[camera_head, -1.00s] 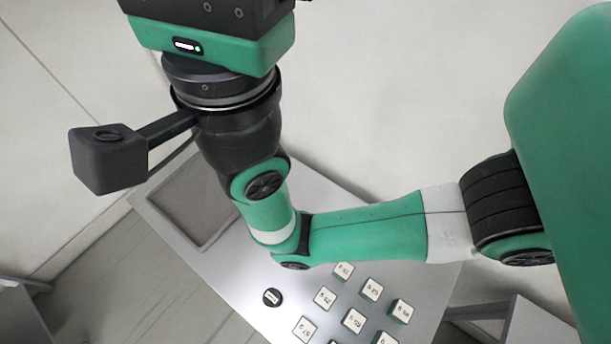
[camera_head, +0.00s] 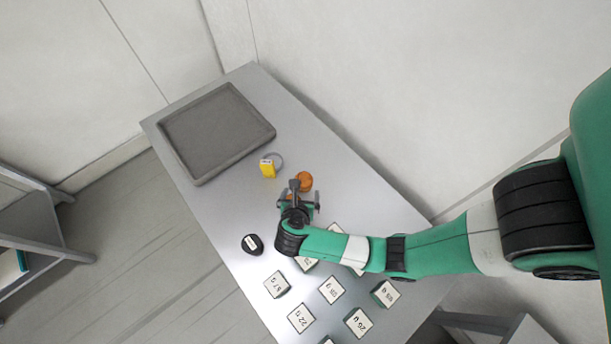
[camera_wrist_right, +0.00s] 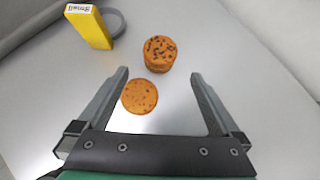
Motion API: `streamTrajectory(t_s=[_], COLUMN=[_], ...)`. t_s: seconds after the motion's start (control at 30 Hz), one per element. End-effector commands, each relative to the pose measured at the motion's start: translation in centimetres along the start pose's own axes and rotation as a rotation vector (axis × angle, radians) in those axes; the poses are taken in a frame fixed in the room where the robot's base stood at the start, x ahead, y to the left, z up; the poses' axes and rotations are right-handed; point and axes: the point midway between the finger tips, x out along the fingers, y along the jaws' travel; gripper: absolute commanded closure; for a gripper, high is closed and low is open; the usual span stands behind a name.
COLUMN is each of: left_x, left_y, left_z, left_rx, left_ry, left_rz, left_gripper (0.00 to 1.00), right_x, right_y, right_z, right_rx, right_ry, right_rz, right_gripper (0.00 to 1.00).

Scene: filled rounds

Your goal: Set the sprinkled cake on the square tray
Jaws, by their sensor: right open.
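A grey square tray (camera_head: 258,137) lies empty at the table's far left end. A thick round orange-brown cake with dark spots (camera_wrist_right: 160,50), which looks like the sprinkled one, stands on the table; it also shows in the head view (camera_head: 305,180). A flatter, finely speckled round (camera_wrist_right: 139,96) lies nearer my right gripper. In the head view it is mostly hidden by that gripper. My right gripper (camera_wrist_right: 160,76) is open and empty, its fingers pointing toward the spotted cake, with the flat round between them in the picture. The head view shows it over the table (camera_head: 299,198). My left gripper is out of view.
A yellow labelled block (camera_head: 267,169) and a grey ring (camera_head: 280,157) sit between the cakes and the tray. A black labelled disc (camera_head: 252,244) and several numbered blocks (camera_head: 331,290) occupy the near table. Bare table lies beside the tray.

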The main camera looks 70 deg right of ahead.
Motion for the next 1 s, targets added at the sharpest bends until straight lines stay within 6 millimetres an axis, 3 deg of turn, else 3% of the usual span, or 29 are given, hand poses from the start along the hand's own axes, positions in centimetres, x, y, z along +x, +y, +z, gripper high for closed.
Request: streamTrajectory(t_s=[0.07, 0.33, 0.6, 0.83, 1.0], left_x=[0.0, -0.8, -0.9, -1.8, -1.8], left_y=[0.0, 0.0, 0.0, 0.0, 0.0], left_z=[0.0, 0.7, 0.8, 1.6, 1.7], left_rx=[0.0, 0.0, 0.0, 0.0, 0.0], left_ry=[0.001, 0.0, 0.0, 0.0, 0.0], left_rz=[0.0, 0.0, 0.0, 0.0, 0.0], left_gripper=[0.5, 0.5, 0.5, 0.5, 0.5], right_x=[0.5, 5.4, 6.7, 10.6, 11.5], right_y=[0.0, 0.0, 0.1, 0.0, 0.0], right_z=[0.1, 0.1, 0.3, 0.4, 0.5], right_rx=[0.002, 0.004, 0.003, 0.003, 0.003], right_ry=[-0.001, -0.001, -0.002, -0.002, -0.001], right_rz=[-0.002, -0.002, 0.0, 0.0, 0.003], right_gripper=[0.0, 0.0, 0.0, 0.0, 0.0])
